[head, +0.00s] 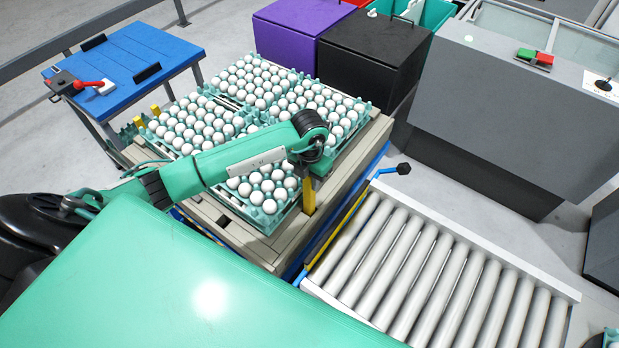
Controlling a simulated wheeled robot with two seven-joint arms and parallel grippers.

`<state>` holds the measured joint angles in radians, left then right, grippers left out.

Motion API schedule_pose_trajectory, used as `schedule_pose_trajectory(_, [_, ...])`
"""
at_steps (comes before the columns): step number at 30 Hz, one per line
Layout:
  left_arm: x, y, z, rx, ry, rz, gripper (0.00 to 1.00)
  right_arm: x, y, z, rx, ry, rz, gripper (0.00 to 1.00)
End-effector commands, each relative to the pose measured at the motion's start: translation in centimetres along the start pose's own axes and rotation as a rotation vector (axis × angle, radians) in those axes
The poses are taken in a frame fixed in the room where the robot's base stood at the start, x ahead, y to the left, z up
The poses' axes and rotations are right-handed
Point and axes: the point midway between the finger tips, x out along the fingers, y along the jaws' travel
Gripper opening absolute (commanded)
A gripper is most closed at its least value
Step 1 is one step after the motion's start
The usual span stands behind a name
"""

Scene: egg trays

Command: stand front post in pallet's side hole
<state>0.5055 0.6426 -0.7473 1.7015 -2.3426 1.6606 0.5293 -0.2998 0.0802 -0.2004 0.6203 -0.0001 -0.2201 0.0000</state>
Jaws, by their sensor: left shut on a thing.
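The wooden pallet (262,247) stands in the middle and carries trays of white eggs. My left arm reaches across the eggs from the left. My left gripper (312,178) is at the pallet's right side, shut on a yellow post (308,197). The post is roughly upright beside the egg trays, at the pallet's edge. Its lower end is close to the pallet's side, but I cannot tell whether it is in the hole. The hole itself cannot be made out.
Two short yellow posts (138,122) (155,110) stand at the pallet's left edge. A roller conveyor (430,265) lies close on the right. A blue table (125,62) is at the back left. Purple (285,35) and black (370,50) boxes and a grey machine (480,95) stand behind.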

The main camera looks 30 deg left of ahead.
Motion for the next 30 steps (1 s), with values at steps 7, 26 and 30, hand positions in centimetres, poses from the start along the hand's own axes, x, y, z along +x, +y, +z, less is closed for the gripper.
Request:
schedule_pose_trajectory(7, [1.0, 0.0, 0.0, 0.0, 0.0, 0.0, 0.0, 0.9, -0.3, 0.0, 0.001, 0.001, -0.003, 0.55])
schedule_pose_trajectory(26, [2.1, 0.0, 0.0, 0.0, 0.0, 0.0, 0.0, 1.8, -0.1, 0.2, 0.001, 0.0, -0.001, 0.55])
schedule_pose_trajectory(30, [2.1, 0.0, 0.0, 0.0, 0.0, 0.001, 0.51, 1.8, 0.1, 0.2, 0.0, -0.001, 0.001, 0.55])
